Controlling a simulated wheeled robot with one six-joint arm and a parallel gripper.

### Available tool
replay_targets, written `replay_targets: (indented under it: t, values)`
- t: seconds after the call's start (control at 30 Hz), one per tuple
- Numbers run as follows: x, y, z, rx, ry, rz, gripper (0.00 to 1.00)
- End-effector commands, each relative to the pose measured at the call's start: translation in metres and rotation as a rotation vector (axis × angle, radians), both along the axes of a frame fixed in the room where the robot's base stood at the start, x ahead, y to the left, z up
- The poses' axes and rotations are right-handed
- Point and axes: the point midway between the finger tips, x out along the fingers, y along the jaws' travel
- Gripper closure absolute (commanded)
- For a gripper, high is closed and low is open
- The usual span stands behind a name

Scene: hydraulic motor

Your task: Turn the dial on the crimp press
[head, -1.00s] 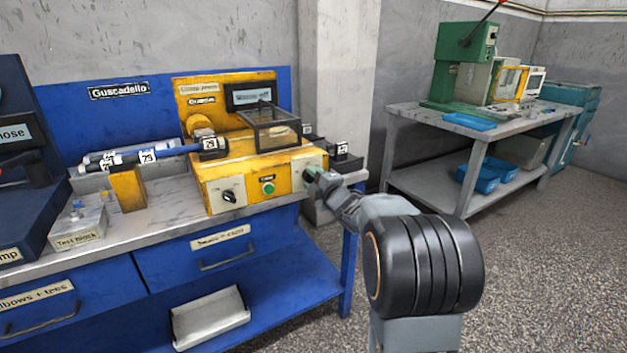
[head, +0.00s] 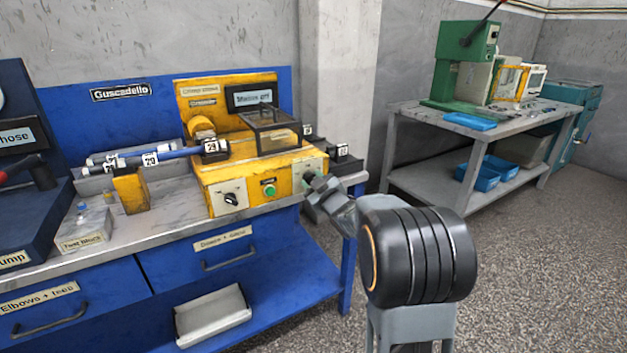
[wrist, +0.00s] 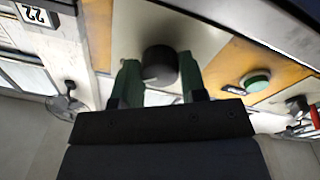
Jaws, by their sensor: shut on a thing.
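The crimp press (head: 250,168) is the yellow machine on the blue bench. A dark round dial (wrist: 160,65) sits on the pale plate at the right end of its front. My gripper (wrist: 160,80) has its two green fingers on either side of this dial, shut on it. A green button (head: 269,190) is left of that plate, and a black selector knob (head: 231,199) is farther left.
A clear-sided box (head: 270,130) stands on the press. Small black blocks (head: 343,157) stand right of the press. A grey table (head: 400,108) is at the back right, with open floor before it.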

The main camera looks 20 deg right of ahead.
Motion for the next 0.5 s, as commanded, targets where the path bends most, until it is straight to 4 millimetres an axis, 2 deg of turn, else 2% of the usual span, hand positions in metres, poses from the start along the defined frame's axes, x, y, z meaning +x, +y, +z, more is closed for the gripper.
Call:
replay_targets:
  t: [0.2, 0.5]
  values:
    - [0.0002, 0.0004, 0.0015, 0.111, 0.011, 0.000, 0.85]
    - [0.0002, 0.0004, 0.0012, 0.184, 0.019, 0.000, 0.85]
